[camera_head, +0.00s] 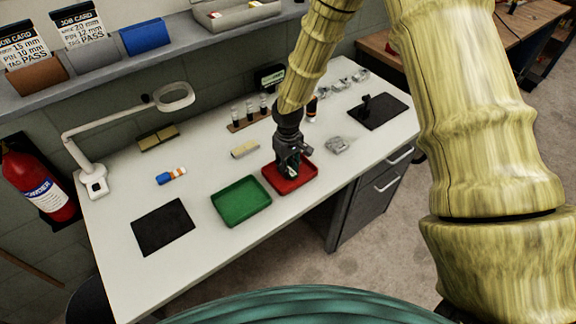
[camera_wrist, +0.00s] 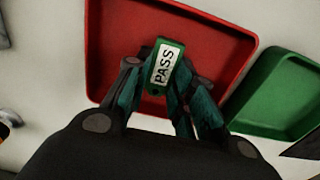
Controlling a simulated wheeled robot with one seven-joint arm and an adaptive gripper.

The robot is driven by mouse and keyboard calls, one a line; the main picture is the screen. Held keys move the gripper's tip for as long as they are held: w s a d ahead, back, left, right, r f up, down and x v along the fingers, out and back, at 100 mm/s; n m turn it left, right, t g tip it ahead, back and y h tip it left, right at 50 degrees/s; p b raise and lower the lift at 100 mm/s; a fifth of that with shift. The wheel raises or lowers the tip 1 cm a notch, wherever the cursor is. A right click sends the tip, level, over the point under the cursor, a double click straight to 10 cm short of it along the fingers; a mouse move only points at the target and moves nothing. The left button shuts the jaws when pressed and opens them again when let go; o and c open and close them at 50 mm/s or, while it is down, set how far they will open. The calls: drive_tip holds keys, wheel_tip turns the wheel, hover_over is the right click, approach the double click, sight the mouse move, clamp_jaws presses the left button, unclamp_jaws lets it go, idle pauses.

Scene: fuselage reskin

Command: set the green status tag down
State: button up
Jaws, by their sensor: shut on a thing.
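In the wrist view my gripper (camera_wrist: 160,85) is shut on the green status tag (camera_wrist: 163,64), whose white label reads PASS. The tag is over the red tray (camera_wrist: 215,45); I cannot tell whether it touches the tray floor. In the head view my gripper (camera_head: 291,170) is over the red tray (camera_head: 303,184), and the tag cannot be made out there. The green tray (camera_head: 241,201) stands just left of the red one, and it also shows at the right of the wrist view (camera_wrist: 280,90).
A black mat (camera_head: 163,227) lies at the left of the white table (camera_head: 290,223), and another black pad (camera_head: 378,111) lies at the right. A magnifier lamp (camera_head: 95,181) stands at the far left. Sample vials (camera_head: 249,109) in a rack and a clear bag (camera_head: 337,145) are close to my gripper.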

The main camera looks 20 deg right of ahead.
drive_tip(key=shift+f, duration=0.15)
drive_tip(key=o, duration=0.8)
wheel_tip(320, 180, up, 12)
drive_tip(key=shift+r+b, duration=0.2)
drive_tip(key=shift+b, duration=0.9)
